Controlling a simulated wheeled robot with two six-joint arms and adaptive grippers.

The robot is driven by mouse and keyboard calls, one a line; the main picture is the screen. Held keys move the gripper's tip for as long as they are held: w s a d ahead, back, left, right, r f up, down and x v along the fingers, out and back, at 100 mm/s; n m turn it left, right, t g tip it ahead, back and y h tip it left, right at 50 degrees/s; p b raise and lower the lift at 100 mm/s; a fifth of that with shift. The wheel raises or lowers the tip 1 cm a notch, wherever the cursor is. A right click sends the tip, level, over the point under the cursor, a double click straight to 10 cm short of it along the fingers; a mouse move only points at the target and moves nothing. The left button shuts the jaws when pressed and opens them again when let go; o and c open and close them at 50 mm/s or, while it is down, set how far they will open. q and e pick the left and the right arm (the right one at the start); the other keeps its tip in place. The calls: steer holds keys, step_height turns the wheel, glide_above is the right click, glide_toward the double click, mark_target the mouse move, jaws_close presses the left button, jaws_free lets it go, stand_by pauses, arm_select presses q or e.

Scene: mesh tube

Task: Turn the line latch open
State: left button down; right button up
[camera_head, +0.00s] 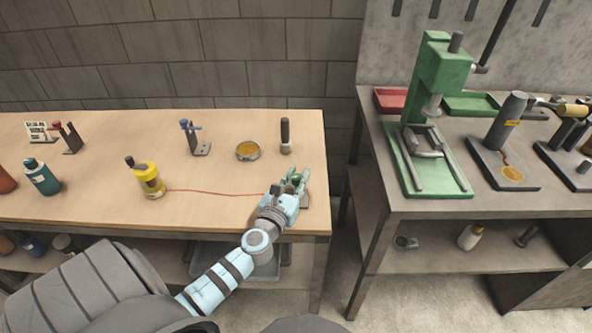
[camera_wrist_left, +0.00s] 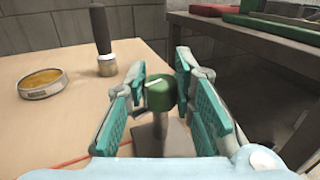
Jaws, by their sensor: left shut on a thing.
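The line latch (camera_wrist_left: 162,93) has a green round knob with a white mark on top, on a grey post and plate near the table's right front corner. My left gripper (camera_head: 294,184) reaches it from the front and is shut on the knob, with teal-padded fingers on both sides of it in the left wrist view. In the head view the gripper mostly hides the latch. A thin red line (camera_head: 215,191) runs along the table from the yellow bottle (camera_head: 150,183) to the latch area. My right gripper is not in view.
Behind the latch stand a dark-handled tool (camera_head: 285,135) and a round brass-coloured sieve (camera_head: 247,151). A blue-topped stand (camera_head: 193,138) is further left. A second bench (camera_head: 478,206) with a green press (camera_head: 434,120) stands right, across a gap. The table's middle front is mostly clear.

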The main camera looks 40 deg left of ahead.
arm_select(q)
steer(key=n+g+y, duration=0.1)
steer(key=n+y, duration=0.1)
steer(key=shift+y, duration=0.4)
steer(key=n+g+y, duration=0.1)
steer(key=y, duration=0.1)
steer(key=shift+n+g+y, duration=0.3)
steer(key=shift+n, duration=0.1)
steer(key=n+g+y+b, duration=0.1)
steer(key=n+g+y, duration=0.2)
steer(key=g+y, duration=0.1)
steer(key=shift+d+f+n, duration=0.1)
steer(key=shift+f+n, duration=0.05)
steer(key=shift+n, duration=0.15)
steer(key=shift+w+n+g+y+b, duration=0.1)
steer(key=shift+n+g+y+b, duration=0.7)
steer(key=shift+g, duration=0.4)
steer(key=n+g+y+b, duration=0.1)
steer(key=n+g+b, duration=0.1)
steer(key=g, duration=0.1)
steer(key=n+g+b, duration=0.2)
steer(key=shift+g+y, duration=0.4)
steer(key=shift+n+g+b, duration=0.8)
steer(key=shift+g+b, duration=0.3)
steer(key=shift+b, duration=0.05)
